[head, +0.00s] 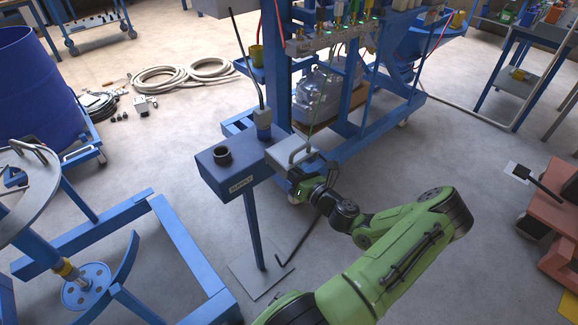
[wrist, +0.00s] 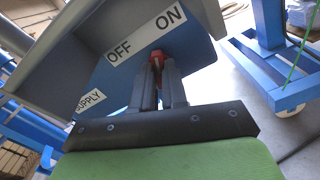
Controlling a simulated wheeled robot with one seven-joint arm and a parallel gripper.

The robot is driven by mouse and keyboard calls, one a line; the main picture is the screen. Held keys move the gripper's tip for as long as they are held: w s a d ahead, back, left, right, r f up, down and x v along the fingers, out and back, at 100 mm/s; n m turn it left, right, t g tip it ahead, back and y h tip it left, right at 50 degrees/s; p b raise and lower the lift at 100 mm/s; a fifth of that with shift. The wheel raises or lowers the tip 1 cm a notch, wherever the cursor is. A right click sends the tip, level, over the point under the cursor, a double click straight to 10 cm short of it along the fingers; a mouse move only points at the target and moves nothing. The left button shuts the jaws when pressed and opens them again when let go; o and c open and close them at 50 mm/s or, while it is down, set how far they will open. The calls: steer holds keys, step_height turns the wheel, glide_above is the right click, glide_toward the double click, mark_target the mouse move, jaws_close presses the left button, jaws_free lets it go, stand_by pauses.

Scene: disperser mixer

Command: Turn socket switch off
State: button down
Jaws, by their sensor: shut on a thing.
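The blue socket box (head: 232,170) stands on a post and bears a "SUPPLY" label. In the wrist view its blue face (wrist: 185,55) carries a white label (wrist: 146,33) reading OFF on the left and ON on the right. A small red switch (wrist: 157,56) sticks out just below the label. My gripper (wrist: 160,70) is shut on the red switch, its fingertips around it. The fingers hide part of the switch, so its exact setting is hard to tell. In the head view my gripper (head: 304,188) is at the right end of the box.
A blue wheeled frame (head: 350,140) is close behind. Open floor (head: 480,190) lies to the right.

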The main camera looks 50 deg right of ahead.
steer(key=n+p, duration=0.1)
steer(key=n, duration=1.1)
steer(key=shift+p, duration=0.35)
steer(key=shift+n, duration=0.3)
steer(key=c, duration=1.2)
jaws_free()
steer(key=shift+o, duration=0.2)
steer(key=p+v, duration=0.2)
steer(key=v, duration=1.3)
steer(key=shift+s, duration=0.4)
